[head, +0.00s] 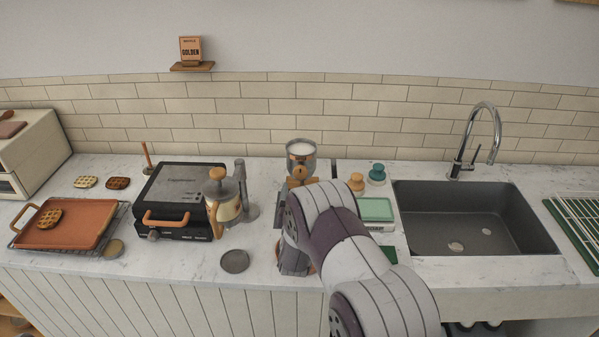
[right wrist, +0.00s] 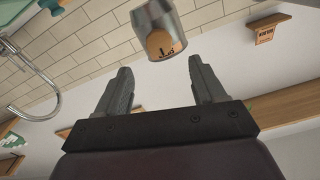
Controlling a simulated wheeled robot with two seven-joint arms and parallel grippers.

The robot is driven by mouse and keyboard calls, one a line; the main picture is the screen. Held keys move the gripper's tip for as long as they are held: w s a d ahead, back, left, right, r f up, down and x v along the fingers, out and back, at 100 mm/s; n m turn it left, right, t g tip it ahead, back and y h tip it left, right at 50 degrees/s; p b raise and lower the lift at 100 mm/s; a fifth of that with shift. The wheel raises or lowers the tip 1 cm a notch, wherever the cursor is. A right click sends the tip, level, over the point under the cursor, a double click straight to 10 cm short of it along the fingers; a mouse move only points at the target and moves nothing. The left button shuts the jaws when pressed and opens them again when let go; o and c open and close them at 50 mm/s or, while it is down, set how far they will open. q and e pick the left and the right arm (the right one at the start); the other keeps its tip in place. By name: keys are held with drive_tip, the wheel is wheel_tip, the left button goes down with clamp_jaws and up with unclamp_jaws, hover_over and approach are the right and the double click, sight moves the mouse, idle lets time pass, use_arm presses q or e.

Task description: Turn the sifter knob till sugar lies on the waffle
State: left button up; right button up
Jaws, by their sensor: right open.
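The sifter (head: 301,150) stands at the back middle of the counter, a grey metal cup with white sugar in its top and a wooden front part. In the right wrist view the sifter (right wrist: 160,28) shows its metal cup and a wooden round face with a dark mark. My right gripper (right wrist: 160,78) is open and empty, with the sifter beyond and between its fingertips, apart from them. A waffle (head: 48,218) lies on the orange tray; no waffle shows under the sifter.
A black waffle iron (head: 180,190), a glass press with wooden handle (head: 226,205) and a grey disc (head: 234,261) lie left of the sifter. The sink (head: 470,225), a green-lidded box (head: 376,210) and small knobbed items (head: 377,173) are to the right.

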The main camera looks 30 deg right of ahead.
sight(301, 174)
drive_tip(key=p+x, duration=0.1)
drive_tip(key=x, duration=0.6)
drive_tip(key=shift+w+d+f, duration=0.1)
drive_tip(key=shift+w+d, duration=0.05)
drive_tip(key=shift+w, duration=0.15)
drive_tip(key=shift+w+f, duration=0.1)
drive_tip(key=c, duration=1.1)
